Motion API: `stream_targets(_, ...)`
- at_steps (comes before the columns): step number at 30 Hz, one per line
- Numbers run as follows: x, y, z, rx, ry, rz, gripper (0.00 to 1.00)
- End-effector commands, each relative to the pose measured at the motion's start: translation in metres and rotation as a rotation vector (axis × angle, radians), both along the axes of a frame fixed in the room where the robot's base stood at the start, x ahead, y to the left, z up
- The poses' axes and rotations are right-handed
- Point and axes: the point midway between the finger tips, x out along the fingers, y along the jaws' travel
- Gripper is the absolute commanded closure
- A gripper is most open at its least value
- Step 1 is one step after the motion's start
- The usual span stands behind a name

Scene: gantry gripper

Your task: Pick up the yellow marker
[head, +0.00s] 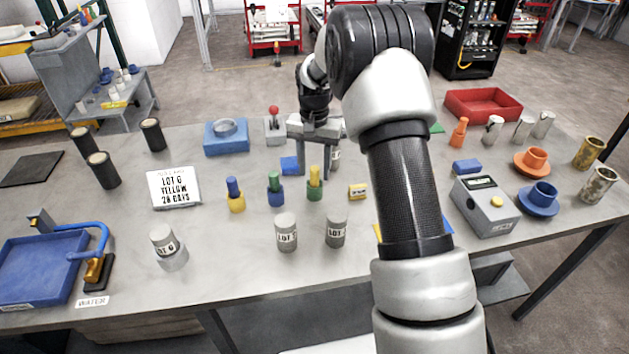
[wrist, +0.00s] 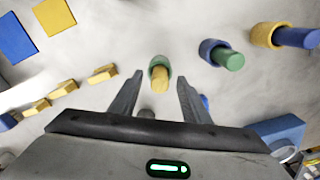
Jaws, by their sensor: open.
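The yellow marker (head: 314,175) stands upright in a green cup (head: 314,194) near the middle of the table. In the wrist view the marker (wrist: 160,78) and its green cup (wrist: 158,63) lie ahead of my gripper (wrist: 157,88), roughly centred between its two fingers. In the head view my gripper (head: 316,163) points down just behind the marker, and the two overlap in the picture. I cannot tell the exact gap between them. No finger clearly touches the marker.
To the left stand a green marker in a blue cup (head: 276,194) and a blue marker in a yellow cup (head: 236,203). A yellow block (head: 358,191) lies to the right. Grey cylinders (head: 286,232) stand in front.

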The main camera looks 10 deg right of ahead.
Motion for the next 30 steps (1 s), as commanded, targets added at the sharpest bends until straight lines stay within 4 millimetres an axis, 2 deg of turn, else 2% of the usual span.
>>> stream_targets(3,0.0,0.0,-0.007,0.0,-0.001,0.0,0.57)
stream_targets(9,0.0,0.0,-0.007,0.0,-0.001,0.0,0.57)
stream_targets(17,0.0,0.0,-0.007,0.0,-0.001,0.0,1.0)
stream_targets(25,0.0,0.0,-0.004,0.0,-0.002,0.0,1.0)
stream_targets(30,0.001,0.0,0.019,0.0,-0.004,-0.001,1.0)
